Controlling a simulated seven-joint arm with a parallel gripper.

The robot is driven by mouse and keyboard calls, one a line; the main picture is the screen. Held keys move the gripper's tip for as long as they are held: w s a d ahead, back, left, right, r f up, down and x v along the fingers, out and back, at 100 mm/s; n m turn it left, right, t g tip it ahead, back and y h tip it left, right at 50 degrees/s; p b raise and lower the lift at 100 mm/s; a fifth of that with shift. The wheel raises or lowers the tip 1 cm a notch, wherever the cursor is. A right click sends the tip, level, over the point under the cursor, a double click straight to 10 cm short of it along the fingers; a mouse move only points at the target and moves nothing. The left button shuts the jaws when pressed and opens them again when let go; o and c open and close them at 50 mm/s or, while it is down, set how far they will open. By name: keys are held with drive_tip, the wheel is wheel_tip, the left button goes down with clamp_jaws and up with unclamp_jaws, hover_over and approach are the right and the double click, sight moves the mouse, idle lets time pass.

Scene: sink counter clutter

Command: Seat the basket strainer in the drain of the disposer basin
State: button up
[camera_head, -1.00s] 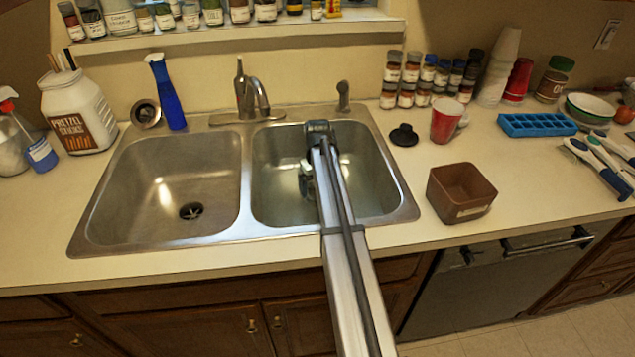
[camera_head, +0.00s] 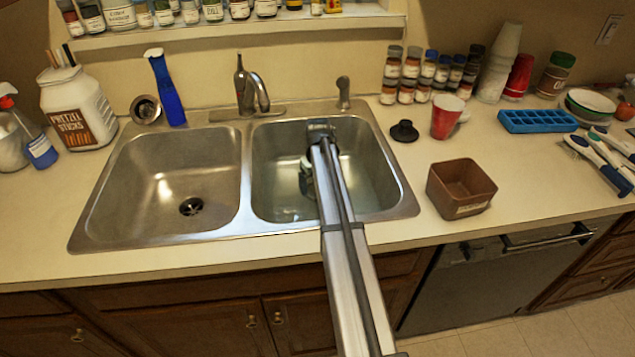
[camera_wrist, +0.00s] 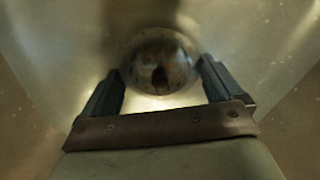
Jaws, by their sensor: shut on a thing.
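My gripper (camera_wrist: 160,85) is low inside the right basin (camera_head: 372,165); in the head view its fingers show partly beneath the wrist (camera_head: 306,178). In the wrist view the fingers are set wide apart, shut on a round shiny thing (camera_wrist: 158,55) with a dark middle. I cannot tell for sure whether it is the basket strainer. The left basin (camera_head: 165,165) is empty, with an open dark drain (camera_head: 192,206) showing a star-like pattern. The right basin's drain is hidden. A round metal piece with a dark centre (camera_head: 145,109) leans at the back left of the counter.
A faucet (camera_head: 245,90) stands behind the basins, with a blue bottle (camera_head: 168,95) to its left. A black stopper (camera_head: 404,132), a red cup (camera_head: 446,118) and a brown box (camera_head: 460,190) stand right of the sink. The counter's front strip is clear.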

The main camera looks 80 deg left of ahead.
drive_tip(key=shift+f, duration=0.7)
drive_tip(key=o, duration=0.7)
drive_tip(key=shift+r, duration=0.1)
wheel_tip(320, 180, up, 14)
drive_tip(key=shift+f, duration=0.15)
idle(0.3)
